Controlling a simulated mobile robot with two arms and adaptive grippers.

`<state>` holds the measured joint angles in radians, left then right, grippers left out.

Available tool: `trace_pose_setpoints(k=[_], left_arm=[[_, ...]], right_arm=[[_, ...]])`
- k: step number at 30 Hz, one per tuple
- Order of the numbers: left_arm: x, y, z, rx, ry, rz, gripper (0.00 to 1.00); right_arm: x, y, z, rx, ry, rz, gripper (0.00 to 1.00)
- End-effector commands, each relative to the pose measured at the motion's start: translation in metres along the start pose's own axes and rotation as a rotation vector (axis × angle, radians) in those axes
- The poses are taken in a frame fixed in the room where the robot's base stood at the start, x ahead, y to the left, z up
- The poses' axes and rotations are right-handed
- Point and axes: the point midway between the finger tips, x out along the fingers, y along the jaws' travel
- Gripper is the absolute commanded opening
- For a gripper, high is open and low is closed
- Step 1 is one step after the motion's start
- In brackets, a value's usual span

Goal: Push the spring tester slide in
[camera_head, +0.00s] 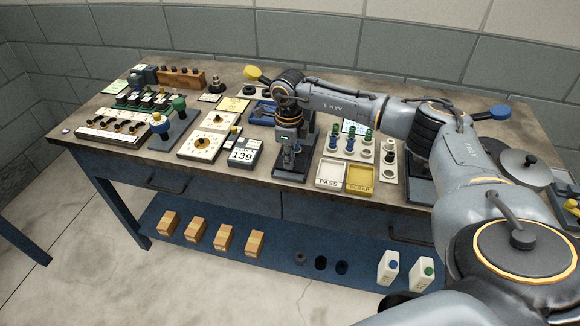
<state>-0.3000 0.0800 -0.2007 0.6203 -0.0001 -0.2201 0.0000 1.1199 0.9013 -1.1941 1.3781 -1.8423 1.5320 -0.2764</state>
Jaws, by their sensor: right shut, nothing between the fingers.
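My right gripper (288,165) points down near the front edge of the bench and its fingers are shut and empty. It is in front of a dark upright device with a flat base (304,168), which looks like the spring tester. The gripper and wrist cover much of this device, so I cannot make out its slide or how far in it is. I cannot tell whether the fingertips touch the device. My left gripper is not in view.
Left of the gripper are a grey box reading 139 (242,156) and dial boards (201,146). Right of it are a PASS tray (330,174), a yellow tray (360,179) and green-topped pieces (367,136). Wooden blocks (195,229) and white bottles (388,268) stand on the lower shelf.

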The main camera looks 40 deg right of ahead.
Motion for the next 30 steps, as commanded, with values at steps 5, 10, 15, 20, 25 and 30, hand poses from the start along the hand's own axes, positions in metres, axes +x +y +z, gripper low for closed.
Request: trace_pose_setpoints(k=[5,10,15,20,25,30], left_arm=[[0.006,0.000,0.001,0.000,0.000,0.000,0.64],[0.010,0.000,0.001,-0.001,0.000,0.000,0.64],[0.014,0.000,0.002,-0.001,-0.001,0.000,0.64],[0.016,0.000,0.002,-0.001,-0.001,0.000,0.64],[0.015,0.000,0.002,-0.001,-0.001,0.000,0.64],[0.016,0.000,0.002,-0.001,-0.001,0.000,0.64]], right_arm=[[0.001,-0.009,0.000,0.001,-0.001,-0.001,0.00],[0.001,-0.018,0.000,0.001,0.000,-0.001,0.00],[0.001,-0.027,0.000,0.001,0.000,-0.001,0.00],[0.000,-0.032,0.000,0.001,0.000,-0.001,0.00],[0.000,-0.032,0.000,-0.001,0.000,-0.001,0.00],[0.000,-0.032,0.000,0.000,0.000,-0.001,0.00]])
